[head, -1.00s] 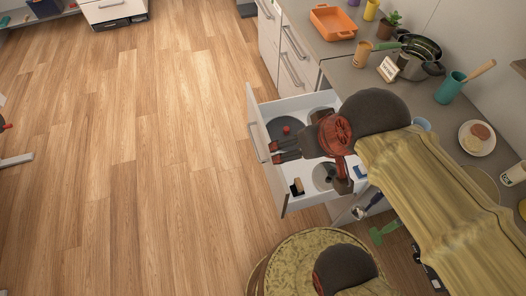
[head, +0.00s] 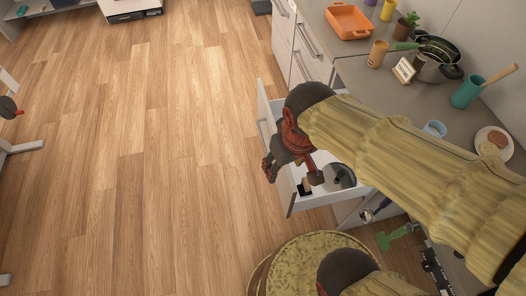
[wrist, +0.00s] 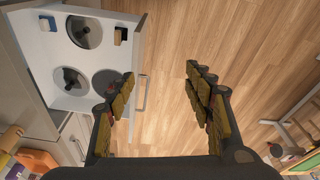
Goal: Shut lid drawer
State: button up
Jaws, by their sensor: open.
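The lid drawer (head: 312,203) stands pulled out from the counter, with a white box and a front panel with a bar handle. In the wrist view the drawer (wrist: 38,57) holds round grey lids (wrist: 84,32) with dark knobs. One lid (head: 341,177) also shows in the head view; my arm hides much of the rest. My gripper (head: 269,168) is open and empty at the drawer's front panel. In the wrist view my gripper (wrist: 160,74) has its left finger overlapping the front panel and handle (wrist: 142,94), and its right finger over the floor. Contact cannot be told.
The counter top holds an orange tray (head: 349,21), a pot (head: 438,68), a teal cup (head: 467,93) and a plate (head: 494,142). A round stool-like top (head: 304,262) stands in front of the counter. The wooden floor (head: 150,150) to the left is clear.

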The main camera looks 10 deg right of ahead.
jog(key=w+a+f+n+g+h+b, duration=0.1)
jog(key=f, duration=0.5)
jog(key=w+a+f+n+g+h+b, duration=0.1)
jog(key=f+n+g+h, duration=0.1)
jog(key=f, duration=0.4)
jog(key=w+f+n+g+h+b, duration=0.1)
jog(key=f+h, duration=0.1)
jog(key=f, duration=0.4)
jog(key=shift+a+f+n, duration=0.25)
jog(key=shift+a+n, duration=0.15)
grip_shut()
jog(key=w+f+n+t+h+b, duration=0.25)
jog(key=w+f+t+h, duration=0.2)
jog(key=f, duration=0.75)
jog(key=w+f+n+t+h+b, duration=0.1)
jog(key=w+f+n+t+h, duration=0.3)
jog(key=f, duration=0.8)
jog(key=w+a+r+m+t, duration=0.2)
jog(key=w+a+m+t, duration=0.35)
jog(key=w, duration=0.65)
jog(key=s+d+b+x, duration=0.1)
jog(key=b+x, duration=0.2)
jog(key=x, duration=0.8)
jog(key=shift+d+n+t+b, duration=0.3)
jog(key=shift+n, duration=0.1)
